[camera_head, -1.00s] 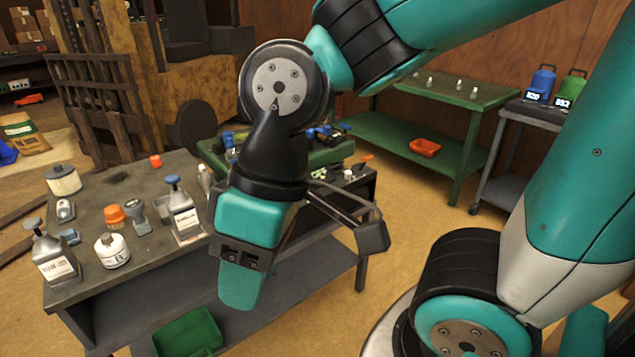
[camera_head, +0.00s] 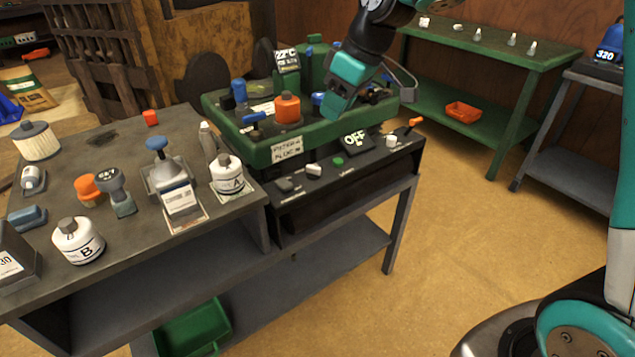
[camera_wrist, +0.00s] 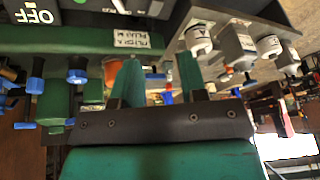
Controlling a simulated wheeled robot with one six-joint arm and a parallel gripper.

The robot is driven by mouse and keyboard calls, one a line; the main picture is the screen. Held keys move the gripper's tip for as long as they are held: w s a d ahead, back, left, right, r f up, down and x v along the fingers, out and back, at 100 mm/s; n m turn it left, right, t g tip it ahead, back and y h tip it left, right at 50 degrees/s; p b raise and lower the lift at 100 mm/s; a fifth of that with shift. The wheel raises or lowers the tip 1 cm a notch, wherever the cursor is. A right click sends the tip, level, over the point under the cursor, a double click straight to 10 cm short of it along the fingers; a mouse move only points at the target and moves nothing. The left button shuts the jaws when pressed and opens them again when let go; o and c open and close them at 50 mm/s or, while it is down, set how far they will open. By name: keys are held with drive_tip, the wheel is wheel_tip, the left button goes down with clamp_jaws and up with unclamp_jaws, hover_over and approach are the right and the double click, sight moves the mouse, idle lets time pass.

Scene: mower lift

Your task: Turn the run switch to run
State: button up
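A display reading OFF (camera_head: 355,140) stands on the dark front panel (camera_head: 300,205) of the green machine; it also shows upside down in the wrist view (camera_wrist: 38,15). The panel carries a white knob (camera_head: 314,170), a green button (camera_head: 338,162), another white knob (camera_head: 392,140) and an orange-tipped lever (camera_head: 415,122). I cannot read which of these is the run switch. My gripper (camera_head: 337,108) is over the green tray, behind the display and apart from the panel. In the wrist view its two green fingers (camera_wrist: 158,80) stand apart with nothing held between them.
Bottle A (camera_head: 227,175), bottle B (camera_head: 78,241) and a can (camera_head: 175,185) stand on the left bench (camera_head: 150,255). The floor in front is clear.

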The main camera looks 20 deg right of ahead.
drive_tip(key=b, duration=0.2)
approach(314, 166)
drive_tip(key=shift+n+t, duration=0.3)
drive_tip(key=x, duration=0.9)
drive_tip(key=shift+s+a+f, duration=0.15)
drive_tip(key=shift+s, duration=0.15)
drive_tip(key=shift+c, duration=0.4)
clamp_jaws()
